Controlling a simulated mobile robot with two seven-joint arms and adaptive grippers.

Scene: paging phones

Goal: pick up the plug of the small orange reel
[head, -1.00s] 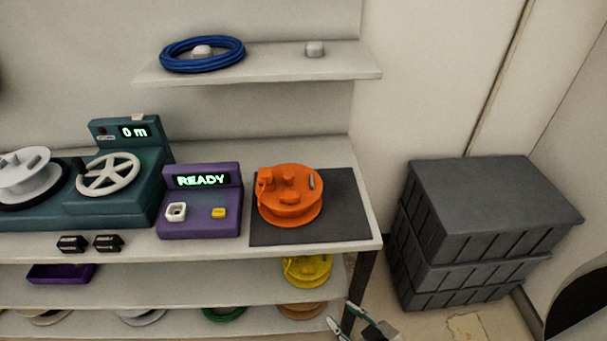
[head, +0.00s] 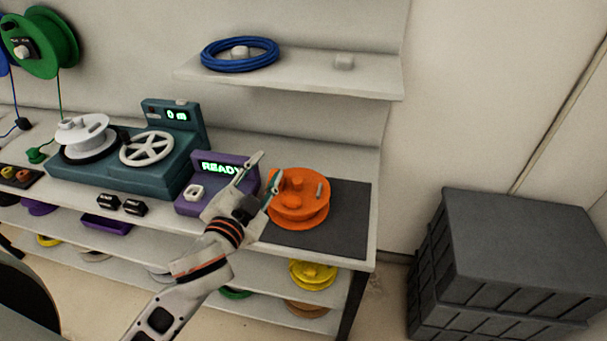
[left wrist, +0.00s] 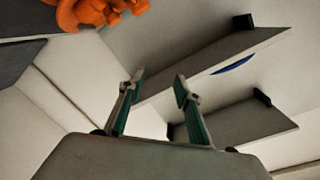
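The small orange reel (head: 299,200) lies flat on the dark mat (head: 345,229) at the right end of the bench. An orange block, possibly its plug, sits at its upper left edge, partly hidden by my left gripper. The reel also shows upside down at the top left of the left wrist view (left wrist: 88,12). My left gripper (head: 266,178) is open and empty, in front of the purple tester and just left of the reel. Its spread fingers (left wrist: 160,86) hold nothing in the left wrist view. My right gripper is not in view.
A purple box with a READY display (head: 220,168) stands left of the mat. A teal winding machine (head: 148,178) stands farther left. A shelf (head: 300,80) with a blue cable coil (head: 240,54) hangs above. Grey stacked crates (head: 510,260) stand at right.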

